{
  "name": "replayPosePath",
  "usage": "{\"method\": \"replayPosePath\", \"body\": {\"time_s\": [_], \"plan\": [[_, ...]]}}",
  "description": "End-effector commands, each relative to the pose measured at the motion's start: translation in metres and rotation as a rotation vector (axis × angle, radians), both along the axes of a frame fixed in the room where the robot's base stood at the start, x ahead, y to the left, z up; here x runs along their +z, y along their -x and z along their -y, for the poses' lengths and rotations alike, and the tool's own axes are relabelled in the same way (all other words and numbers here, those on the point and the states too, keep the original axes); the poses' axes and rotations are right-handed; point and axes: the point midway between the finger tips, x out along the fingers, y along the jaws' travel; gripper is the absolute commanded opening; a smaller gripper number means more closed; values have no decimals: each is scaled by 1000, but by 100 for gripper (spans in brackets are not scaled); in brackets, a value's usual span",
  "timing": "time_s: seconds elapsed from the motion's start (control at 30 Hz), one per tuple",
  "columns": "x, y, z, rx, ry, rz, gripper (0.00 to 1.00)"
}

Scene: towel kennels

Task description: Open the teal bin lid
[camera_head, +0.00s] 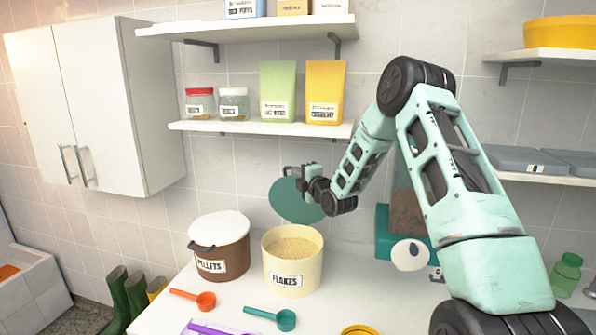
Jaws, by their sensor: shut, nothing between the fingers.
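The teal lid (290,203) is a round disc standing raised and tilted above the back of the cream bin (291,270) labelled FLAKES. The bin's mouth is uncovered and pale flakes show inside. Whether the lid touches the bin's rear rim is hard to see. My gripper (289,171) is at the lid's upper edge, reaching in from the right, shut and empty. My gripper and wrist hide the lid's upper right part. Whether the fingers touch the lid is unclear.
A brown bin (222,256) labelled PELLETS, with a white lid (218,226), stands left of the cream bin. An orange scoop (205,300) and a teal scoop (284,319) lie in front. A shelf (262,128) with jars and bags hangs above. A teal dispenser (383,236) stands right.

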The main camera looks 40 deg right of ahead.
Motion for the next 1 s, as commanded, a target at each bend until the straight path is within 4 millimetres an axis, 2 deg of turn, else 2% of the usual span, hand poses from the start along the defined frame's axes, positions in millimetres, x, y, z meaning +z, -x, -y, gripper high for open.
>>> {"method": "replayPosePath", "body": {"time_s": [0.37,0.8,1.0], "plan": [[-1,-4,4,1,1,2,0],[11,-48,61,-1,2,4,0],[16,-60,77,-1,1,1,0]]}}
